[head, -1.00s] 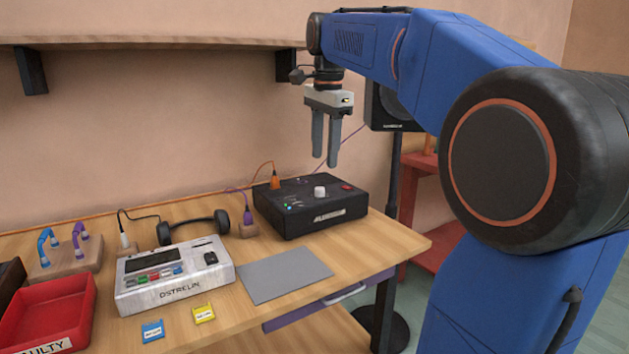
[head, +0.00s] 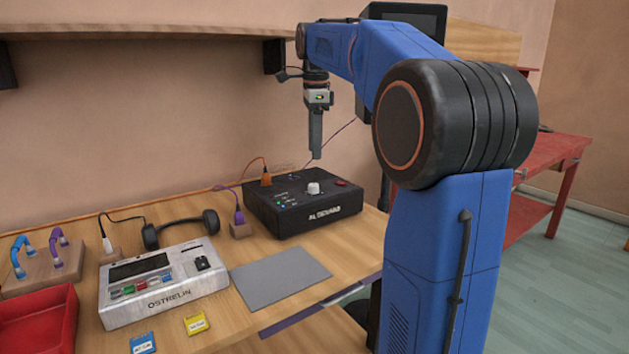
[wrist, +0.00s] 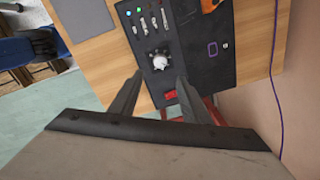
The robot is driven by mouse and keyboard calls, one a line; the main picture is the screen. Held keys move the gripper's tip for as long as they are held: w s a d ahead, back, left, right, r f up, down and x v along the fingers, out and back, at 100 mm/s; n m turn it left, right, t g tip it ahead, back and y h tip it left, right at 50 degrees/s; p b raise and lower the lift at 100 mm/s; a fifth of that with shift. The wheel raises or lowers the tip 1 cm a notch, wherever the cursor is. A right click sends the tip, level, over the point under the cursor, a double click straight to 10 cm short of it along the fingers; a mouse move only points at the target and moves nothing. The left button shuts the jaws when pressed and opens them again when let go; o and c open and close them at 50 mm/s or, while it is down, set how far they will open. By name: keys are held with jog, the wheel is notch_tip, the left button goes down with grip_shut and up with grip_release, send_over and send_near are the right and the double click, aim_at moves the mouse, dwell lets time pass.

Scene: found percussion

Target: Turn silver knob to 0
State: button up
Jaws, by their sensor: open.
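The silver knob (head: 313,188) sits on top of a black box (head: 290,222) at the back right of the table. In the wrist view the knob (wrist: 160,62) shows as a round, pale dial on the black panel, just beyond and between my fingertips. My gripper (head: 315,155) hangs pointing down above the box, apart from the knob. In the wrist view my gripper (wrist: 160,78) is open with nothing between its fingers. Any scale marks around the knob are too small to read.
A red button (wrist: 169,95) and several sliders (wrist: 145,22) share the panel with the knob. Orange (head: 266,179) and purple (head: 239,216) plugs with cables stand close by. Headphones (head: 180,228), a white device (head: 160,285) and a grey mat (head: 280,278) lie on the table.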

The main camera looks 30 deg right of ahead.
aim_at(315, 184)
jog(key=f, duration=1)
jog(key=shift+w+d+f, duration=0.1)
jog(key=shift+w+f, duration=0.15)
jog(key=shift+f, duration=0.05)
jog(key=c, duration=1)
